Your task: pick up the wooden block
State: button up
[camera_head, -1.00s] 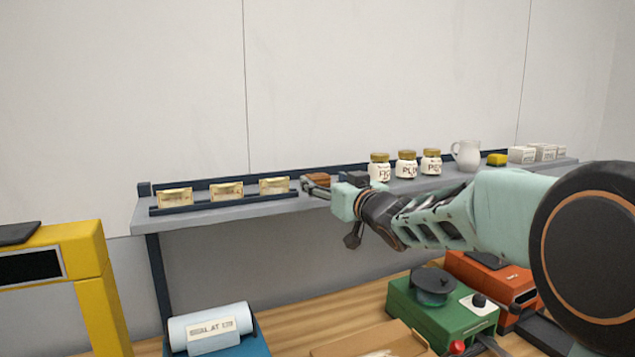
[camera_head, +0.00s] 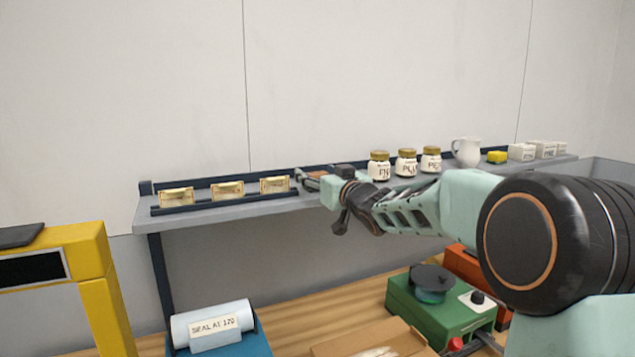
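The wooden block (camera_head: 317,174) is a small brown piece on the grey wall shelf, just right of the gold-labelled packets. Only part of it shows, because my gripper and wrist cover the rest. My gripper (camera_head: 304,181) reaches in from the right at shelf height, with its dark fingers at the block's left and front side. The fingers look spread a little, but I cannot tell whether they touch or close on the block.
Below are a green device (camera_head: 428,309) and a labelled roll (camera_head: 212,324).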

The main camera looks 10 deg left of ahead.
jog(key=c, duration=1)
